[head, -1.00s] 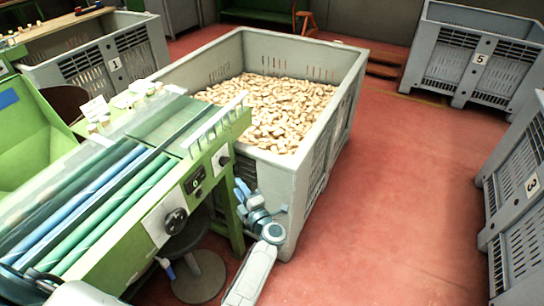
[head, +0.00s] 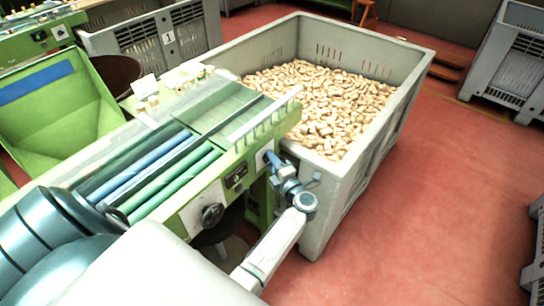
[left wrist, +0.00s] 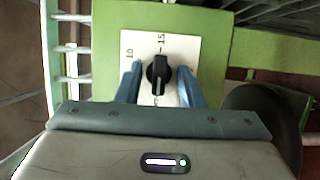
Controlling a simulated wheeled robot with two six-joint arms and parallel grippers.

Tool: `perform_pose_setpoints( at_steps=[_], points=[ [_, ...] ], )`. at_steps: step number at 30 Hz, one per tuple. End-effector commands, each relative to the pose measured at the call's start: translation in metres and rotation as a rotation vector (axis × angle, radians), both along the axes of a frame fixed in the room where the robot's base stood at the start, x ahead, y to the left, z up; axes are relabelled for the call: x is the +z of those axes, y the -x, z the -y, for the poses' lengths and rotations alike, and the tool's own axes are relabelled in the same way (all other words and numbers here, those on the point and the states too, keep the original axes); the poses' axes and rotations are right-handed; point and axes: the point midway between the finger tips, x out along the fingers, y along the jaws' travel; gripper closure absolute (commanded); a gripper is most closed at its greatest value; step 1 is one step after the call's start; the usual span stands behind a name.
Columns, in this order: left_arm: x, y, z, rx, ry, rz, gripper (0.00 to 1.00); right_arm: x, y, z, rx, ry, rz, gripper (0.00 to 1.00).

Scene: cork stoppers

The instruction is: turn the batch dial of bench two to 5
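The batch dial is a black knob (left wrist: 158,75) on a white plate (left wrist: 192,45) on the green bench. In the left wrist view, "10" is at the plate's upper left and "15" at the top. The knob's grip stands roughly upright; I cannot tell which end is its pointer. My left gripper (left wrist: 160,74) is open, with one blue finger on each side of the knob and gaps visible. In the head view my left gripper (head: 273,160) is at the plate (head: 262,161) on the bench end, hiding the knob. My right gripper is not in view.
A grey crate (head: 340,190) full of corks stands just right of my left arm. Red floor (head: 440,220) is clear farther right.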

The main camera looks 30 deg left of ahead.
Motion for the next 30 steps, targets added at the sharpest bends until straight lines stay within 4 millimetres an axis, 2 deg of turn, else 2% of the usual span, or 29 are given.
perform_pose_setpoints(
  at_steps=[8, 13, 18, 23, 30],
  points=[
    [0.000, 0.000, -0.001, 0.000, 0.000, 0.000, 0.65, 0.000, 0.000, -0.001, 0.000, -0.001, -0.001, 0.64],
    [0.000, 0.000, -0.001, 0.000, 0.000, 0.000, 0.96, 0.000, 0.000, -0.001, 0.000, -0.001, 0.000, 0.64],
    [0.001, 0.000, -0.001, 0.000, 0.000, -0.005, 0.96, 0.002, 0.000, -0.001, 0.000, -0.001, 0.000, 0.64],
    [0.004, 0.000, -0.001, -0.001, -0.003, -0.040, 0.96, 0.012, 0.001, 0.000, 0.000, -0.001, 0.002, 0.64],
    [0.010, 0.000, -0.001, -0.001, -0.014, -0.178, 0.96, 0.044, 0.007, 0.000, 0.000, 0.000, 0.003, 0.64]
  ],
)
